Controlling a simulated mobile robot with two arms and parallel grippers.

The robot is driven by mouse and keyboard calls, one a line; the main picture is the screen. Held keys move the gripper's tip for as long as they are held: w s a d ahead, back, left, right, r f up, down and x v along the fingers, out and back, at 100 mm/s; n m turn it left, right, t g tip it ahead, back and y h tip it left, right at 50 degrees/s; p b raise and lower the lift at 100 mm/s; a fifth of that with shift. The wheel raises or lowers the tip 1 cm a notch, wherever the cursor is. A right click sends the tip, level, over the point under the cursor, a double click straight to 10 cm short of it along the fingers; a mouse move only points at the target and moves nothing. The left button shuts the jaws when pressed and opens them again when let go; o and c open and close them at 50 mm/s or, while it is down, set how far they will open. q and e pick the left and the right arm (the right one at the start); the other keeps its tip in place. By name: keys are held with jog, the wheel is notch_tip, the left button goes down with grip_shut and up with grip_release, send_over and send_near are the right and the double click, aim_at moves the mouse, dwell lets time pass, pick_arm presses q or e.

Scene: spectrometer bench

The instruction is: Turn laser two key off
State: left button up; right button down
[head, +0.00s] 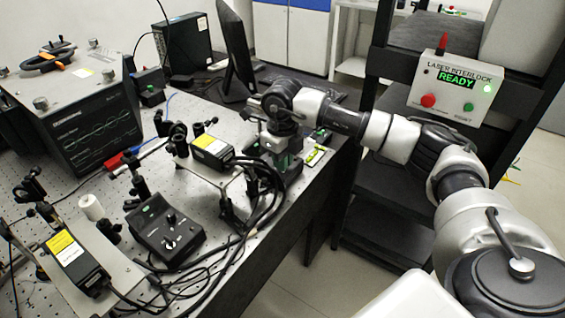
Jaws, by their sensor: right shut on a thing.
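My right gripper (279,128) points down over a small black control box (293,172) with a green patch, near the bench's right edge. The gripper is shut on a small part on top of this box, which I take to be the laser two key. The key itself is hidden behind the fingers, so its angle cannot be told. A similar black control box (167,233) with knobs and a green display stands nearer, at the bench's front. My left gripper is out of view.
Two black laser heads with yellow labels, a near one (74,263) and a farther one (212,151), sit on plates. Black cables (262,205) loop beside the control boxes. A white interlock box (456,88) reads READY with a green light. Optical posts crowd the bench's left.

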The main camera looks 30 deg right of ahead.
jog(key=shift+r+n, duration=0.1)
jog(key=shift+n, duration=0.4)
jog(key=c, duration=1.3)
grip_release()
jog(key=shift+o, duration=0.2)
notch_tip(320, 180, up, 11)
jog(key=b, duration=0.1)
jog(key=shift+f, duration=0.2)
